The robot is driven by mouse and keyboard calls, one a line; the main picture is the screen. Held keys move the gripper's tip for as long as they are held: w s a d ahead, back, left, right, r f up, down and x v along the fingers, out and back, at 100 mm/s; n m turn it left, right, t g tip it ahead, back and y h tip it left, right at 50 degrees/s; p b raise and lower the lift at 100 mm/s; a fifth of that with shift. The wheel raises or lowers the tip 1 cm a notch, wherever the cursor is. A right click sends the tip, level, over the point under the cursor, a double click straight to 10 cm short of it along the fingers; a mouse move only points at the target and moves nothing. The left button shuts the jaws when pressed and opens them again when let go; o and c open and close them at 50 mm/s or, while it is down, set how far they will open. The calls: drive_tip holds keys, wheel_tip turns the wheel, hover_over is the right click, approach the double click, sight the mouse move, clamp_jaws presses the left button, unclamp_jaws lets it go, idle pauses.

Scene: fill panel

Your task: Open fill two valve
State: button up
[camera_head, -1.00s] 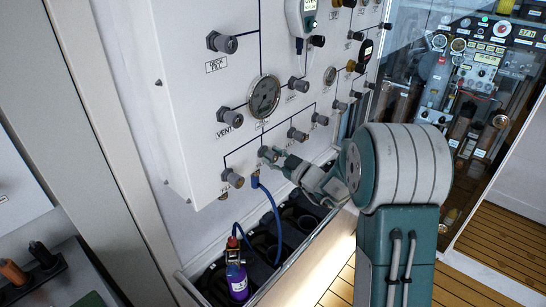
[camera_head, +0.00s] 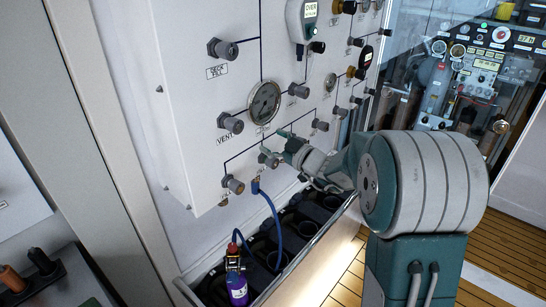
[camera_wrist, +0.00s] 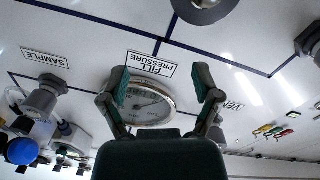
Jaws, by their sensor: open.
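The white fill panel (camera_head: 180,110) carries several grey valve knobs. In the lower row, one knob (camera_head: 233,185) sits at the far left, a second knob (camera_head: 268,157) sits just right of it, and another knob (camera_head: 320,125) is farther right. I cannot read which is fill two. My gripper (camera_head: 283,145) is open and empty in front of this row, just up and right of the second knob, and hides part of the row. In the wrist view, my open gripper (camera_wrist: 162,84) has the FILL PRESSURE gauge (camera_wrist: 148,106) showing between its fingers, with a round grey knob (camera_wrist: 203,8) above.
A blue hose (camera_head: 272,213) runs from the panel to a purple bottle (camera_head: 237,288) in the dark rack below. The large gauge (camera_head: 264,102), the vent knob (camera_head: 231,122) and a hanging digital meter (camera_head: 302,20) are nearby. Open floor lies right.

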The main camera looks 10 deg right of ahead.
drive_tip(key=shift+r, duration=1.5)
drive_tip(key=s+a+m+g, duration=0.1)
drive_tip(key=s+a+g, duration=0.35)
drive_tip(key=s, duration=0.55)
drive_tip(key=s+a+m+g, duration=0.1)
drive_tip(key=s+a+g, duration=0.35)
drive_tip(key=s, duration=0.45)
drive_tip(key=s+d+f+m+h, duration=0.2)
drive_tip(key=s+d+m+h, duration=0.2)
drive_tip(key=s, duration=0.4)
drive_tip(key=s+d+f+m+h, duration=0.2)
drive_tip(key=s+d+m+h, duration=0.2)
drive_tip(key=s, duration=0.5)
drive_tip(key=shift+d+f+m+h, duration=0.2)
drive_tip(key=shift+d+m+h, duration=0.15)
drive_tip(key=shift+h, duration=0.75)
drive_tip(key=shift+a, duration=0.2)
